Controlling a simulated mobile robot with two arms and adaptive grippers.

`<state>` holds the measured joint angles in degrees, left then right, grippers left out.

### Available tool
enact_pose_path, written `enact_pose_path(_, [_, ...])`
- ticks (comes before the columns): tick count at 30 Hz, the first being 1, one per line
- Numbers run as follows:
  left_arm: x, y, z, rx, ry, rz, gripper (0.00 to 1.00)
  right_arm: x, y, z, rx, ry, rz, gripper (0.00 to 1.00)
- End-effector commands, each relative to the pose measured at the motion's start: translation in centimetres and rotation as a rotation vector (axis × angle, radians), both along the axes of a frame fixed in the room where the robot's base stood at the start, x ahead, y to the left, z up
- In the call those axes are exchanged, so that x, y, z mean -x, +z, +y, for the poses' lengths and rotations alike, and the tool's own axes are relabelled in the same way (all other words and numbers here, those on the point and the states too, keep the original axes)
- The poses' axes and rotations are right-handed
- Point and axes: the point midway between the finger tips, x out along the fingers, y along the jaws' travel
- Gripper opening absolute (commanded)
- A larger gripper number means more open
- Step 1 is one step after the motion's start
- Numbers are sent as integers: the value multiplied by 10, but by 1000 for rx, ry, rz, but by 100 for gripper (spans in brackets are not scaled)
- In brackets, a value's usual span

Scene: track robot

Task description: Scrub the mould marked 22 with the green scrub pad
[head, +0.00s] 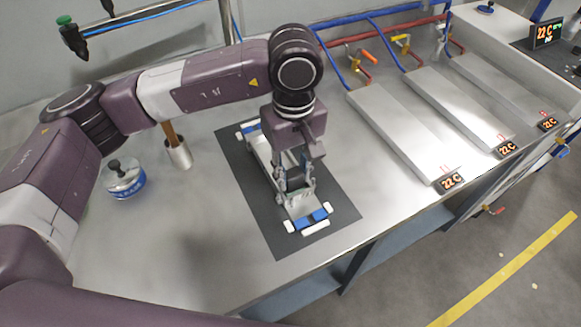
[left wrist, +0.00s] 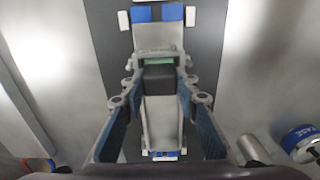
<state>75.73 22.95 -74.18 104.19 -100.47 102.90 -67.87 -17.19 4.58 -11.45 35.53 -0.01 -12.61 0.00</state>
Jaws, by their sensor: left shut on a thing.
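The mould (head: 258,149) is a long grey metal piece lying on a dark mat (head: 335,188), with blue and white parts at both ends. It also shows in the left wrist view (left wrist: 157,36). I cannot read a number on it. My left gripper (head: 294,184) points down over the mould's near half. It is shut on the scrub pad (left wrist: 159,78), a dark block with a thin green edge, between its fingers. The pad is at the mould's top face; I cannot tell if it touches. My right gripper is not in view.
A blue-labelled pot (head: 124,180) and a metal cup (head: 179,154) with a wooden handle stand left of the mat. Several metal plates (head: 401,130) with small "22 C" displays (head: 451,181) and hoses lie at right. The bench's front left is clear.

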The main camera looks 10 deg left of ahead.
Motion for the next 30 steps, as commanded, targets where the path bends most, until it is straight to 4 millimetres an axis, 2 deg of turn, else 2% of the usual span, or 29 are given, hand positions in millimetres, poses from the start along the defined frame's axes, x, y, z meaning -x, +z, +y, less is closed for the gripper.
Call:
enact_pose_path(8, [-3,0,1,0,1,-1,9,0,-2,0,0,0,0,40])
enact_pose_path(19, [-22,-3,14,0,3,-2,9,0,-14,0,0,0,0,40])
enact_pose_path(30, [-24,-2,16,-2,2,-1,9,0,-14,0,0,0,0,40])
